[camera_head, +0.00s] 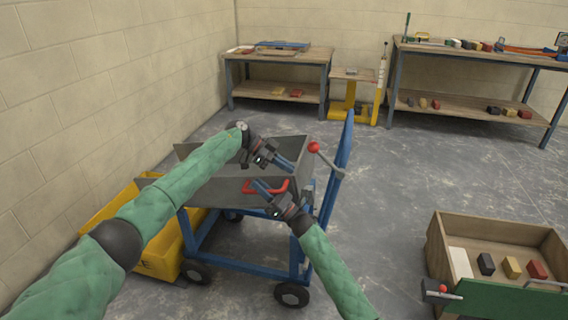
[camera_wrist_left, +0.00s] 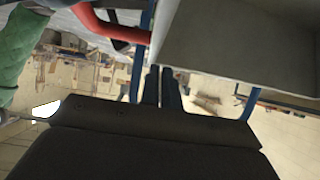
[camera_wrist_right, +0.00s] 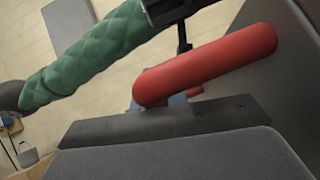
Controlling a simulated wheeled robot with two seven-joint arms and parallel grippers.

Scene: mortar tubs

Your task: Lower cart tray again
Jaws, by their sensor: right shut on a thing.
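The grey cart tray (camera_head: 222,192) sits on the blue-framed cart (camera_head: 245,264), its left end above a yellow tub (camera_head: 158,253). I cannot tell its exact tilt. A red handle (camera_head: 279,186) is on its near wall; it also shows large in the right wrist view (camera_wrist_right: 210,66). My right gripper (camera_head: 257,184) is shut on this handle, its fingers partly hidden by it. My left gripper (camera_head: 288,166) is above the tray's right part, with its fingers close together and nothing seen between them; the fingers also show in the left wrist view (camera_wrist_left: 161,86).
A red-knobbed lever (camera_head: 314,147) and blue upright (camera_head: 340,165) stand at the cart's right end. A wooden box (camera_head: 440,243) with several blocks is at the lower right. Workbenches (camera_head: 278,56) stand at the back. The floor between the cart and box is clear.

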